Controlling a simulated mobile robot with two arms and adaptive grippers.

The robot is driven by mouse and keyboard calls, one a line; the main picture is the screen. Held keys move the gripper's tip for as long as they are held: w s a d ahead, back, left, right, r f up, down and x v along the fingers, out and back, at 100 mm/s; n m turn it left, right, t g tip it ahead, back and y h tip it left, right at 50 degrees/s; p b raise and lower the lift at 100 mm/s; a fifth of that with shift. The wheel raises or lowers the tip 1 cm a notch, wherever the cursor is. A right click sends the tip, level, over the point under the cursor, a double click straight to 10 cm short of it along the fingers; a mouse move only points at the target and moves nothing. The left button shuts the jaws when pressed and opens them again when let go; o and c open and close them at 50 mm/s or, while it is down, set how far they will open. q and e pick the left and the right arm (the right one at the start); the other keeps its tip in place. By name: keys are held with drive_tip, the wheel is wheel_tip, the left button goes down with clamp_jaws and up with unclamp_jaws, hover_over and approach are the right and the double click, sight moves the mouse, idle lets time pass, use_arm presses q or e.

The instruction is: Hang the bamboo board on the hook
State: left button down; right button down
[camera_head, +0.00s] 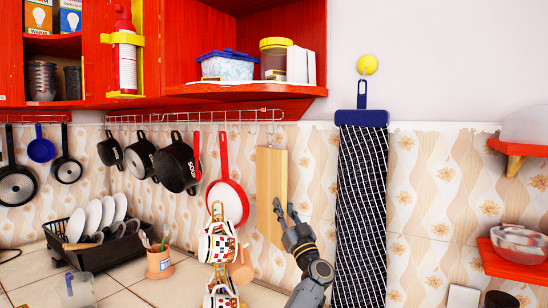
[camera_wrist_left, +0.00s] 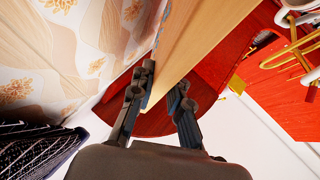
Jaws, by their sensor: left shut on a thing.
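The bamboo board (camera_head: 270,180) is a long, pale wooden slab, upright in front of the tiled wall. Its top edge is just below a hook (camera_head: 271,128) on the wire rail; I cannot tell whether the two are joined. My left gripper (camera_head: 285,208) is at the board's lower right part, shut on it. In the left wrist view the board (camera_wrist_left: 192,42) runs between the two fingers of the gripper (camera_wrist_left: 163,82). My right gripper is not in view.
Black pans and a red-rimmed pan (camera_head: 228,195) hang left of the board. Patterned mugs (camera_head: 218,245) are stacked on a stand below left. A dark checked cloth (camera_head: 362,210) hangs from a yellow knob on the right. The red cabinet (camera_head: 200,45) overhangs the rail.

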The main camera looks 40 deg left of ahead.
use_arm(q)
drive_tip(key=shift+r, duration=0.15)
drive_tip(key=c, duration=1.2)
unclamp_jaws()
drive_tip(key=shift+d, duration=0.1)
